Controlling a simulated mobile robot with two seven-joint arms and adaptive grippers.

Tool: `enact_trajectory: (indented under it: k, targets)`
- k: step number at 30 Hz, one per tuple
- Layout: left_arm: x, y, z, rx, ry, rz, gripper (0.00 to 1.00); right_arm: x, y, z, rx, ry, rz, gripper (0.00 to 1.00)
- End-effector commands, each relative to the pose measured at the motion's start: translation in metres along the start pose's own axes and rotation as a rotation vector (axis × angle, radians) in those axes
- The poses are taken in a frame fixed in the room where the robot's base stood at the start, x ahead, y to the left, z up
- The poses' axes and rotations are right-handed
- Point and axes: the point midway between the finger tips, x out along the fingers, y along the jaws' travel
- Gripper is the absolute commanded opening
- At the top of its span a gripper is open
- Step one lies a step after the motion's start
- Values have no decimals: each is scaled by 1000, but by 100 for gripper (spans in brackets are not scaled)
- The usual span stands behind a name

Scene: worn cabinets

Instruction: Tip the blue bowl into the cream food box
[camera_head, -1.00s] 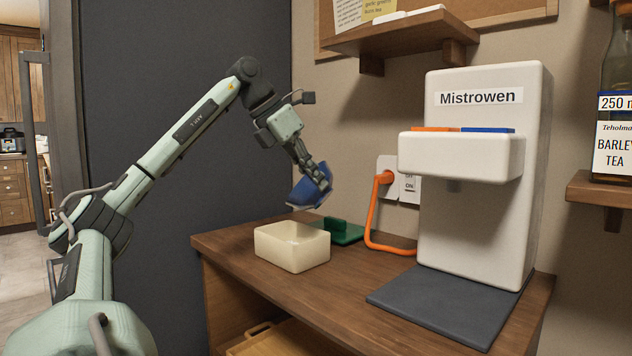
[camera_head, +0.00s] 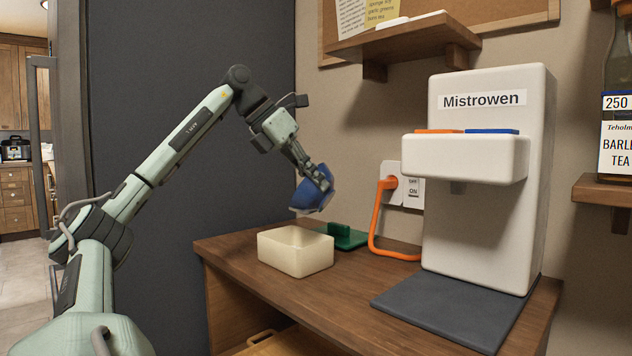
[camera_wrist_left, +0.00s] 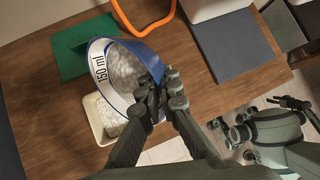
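My left gripper (camera_head: 322,179) is shut on the blue bowl (camera_head: 311,195) and holds it tilted in the air above the cream food box (camera_head: 283,257). In the left wrist view the gripper (camera_wrist_left: 158,97) pinches the bowl's wall. The bowl (camera_wrist_left: 151,59) has a white "150 ml" label and holds whitish, grainy contents. The box (camera_wrist_left: 91,119) is partly hidden below the bowl there, and some pale material shows inside it. My right gripper is not in the head view; jointed parts of my body at the lower right of the wrist view are too small to read.
A green lid-like piece (camera_head: 343,236) lies behind the box. An orange cable (camera_head: 375,225) loops from the wall outlet to the counter. A white Mistrowen dispenser (camera_head: 478,180) stands on the right, with a dark mat (camera_head: 445,310) before it. Bare counter (camera_head: 345,290) lies between box and mat.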

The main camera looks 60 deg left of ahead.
Motion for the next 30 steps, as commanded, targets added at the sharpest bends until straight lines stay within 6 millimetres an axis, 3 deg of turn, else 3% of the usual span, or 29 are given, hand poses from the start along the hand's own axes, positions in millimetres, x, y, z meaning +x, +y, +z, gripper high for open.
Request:
enact_trajectory:
  k: [12, 30]
  targets:
    - [-4, 5, -2, -34, -54, -54, 0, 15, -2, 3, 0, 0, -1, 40]
    - [-6, 7, -3, -49, -76, -80, 0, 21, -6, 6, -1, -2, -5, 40]
